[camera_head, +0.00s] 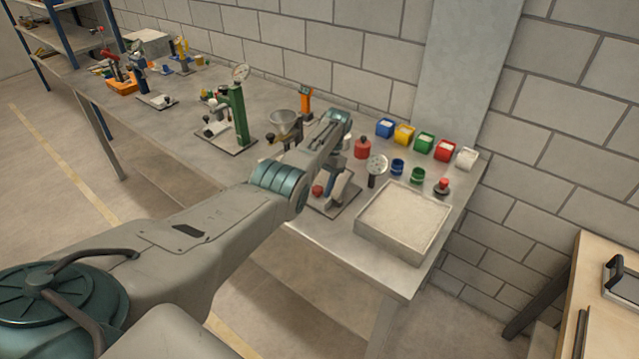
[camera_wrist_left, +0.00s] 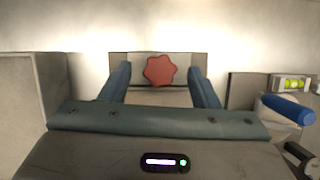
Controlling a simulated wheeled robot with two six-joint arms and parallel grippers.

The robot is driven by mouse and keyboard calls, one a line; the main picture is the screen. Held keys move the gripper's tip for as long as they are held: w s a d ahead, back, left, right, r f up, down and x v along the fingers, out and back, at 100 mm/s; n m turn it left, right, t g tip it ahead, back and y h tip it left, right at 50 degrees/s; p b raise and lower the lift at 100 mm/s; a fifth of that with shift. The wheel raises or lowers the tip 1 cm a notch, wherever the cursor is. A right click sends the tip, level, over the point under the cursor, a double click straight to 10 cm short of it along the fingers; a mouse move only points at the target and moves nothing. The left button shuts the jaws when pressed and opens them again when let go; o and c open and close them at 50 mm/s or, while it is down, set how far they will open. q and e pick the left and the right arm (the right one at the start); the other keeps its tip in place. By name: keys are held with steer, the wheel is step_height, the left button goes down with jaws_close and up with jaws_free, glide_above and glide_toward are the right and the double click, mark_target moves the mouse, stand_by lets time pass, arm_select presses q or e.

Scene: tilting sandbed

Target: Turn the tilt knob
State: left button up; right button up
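The red lobed tilt knob (camera_wrist_left: 160,71) sits on a grey plate in the left wrist view. My left gripper (camera_wrist_left: 160,75) is open, with one blue finger on each side of the knob. Clear gaps show between the fingers and the knob, and I see no contact. In the head view my left arm reaches over the bench and largely hides the gripper. The shallow sand-filled tray (camera_head: 401,222) lies at the bench's right end. My right gripper is not in view.
A blue handle (camera_wrist_left: 289,109) and a green bubble level (camera_wrist_left: 291,84) stand right of the gripper. Coloured bins (camera_head: 424,142) line the bench's back right. A green stand (camera_head: 238,113) and a funnel (camera_head: 285,124) stand beyond my arm.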

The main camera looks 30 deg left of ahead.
arm_select(q)
steer(key=b+v, duration=0.5)
steer(key=v, duration=0.5)
steer(key=shift+w+r+b, duration=0.2)
steer(key=shift+r+b, duration=0.1)
steer(key=shift+b, duration=0.05)
steer(key=shift+f, duration=0.1)
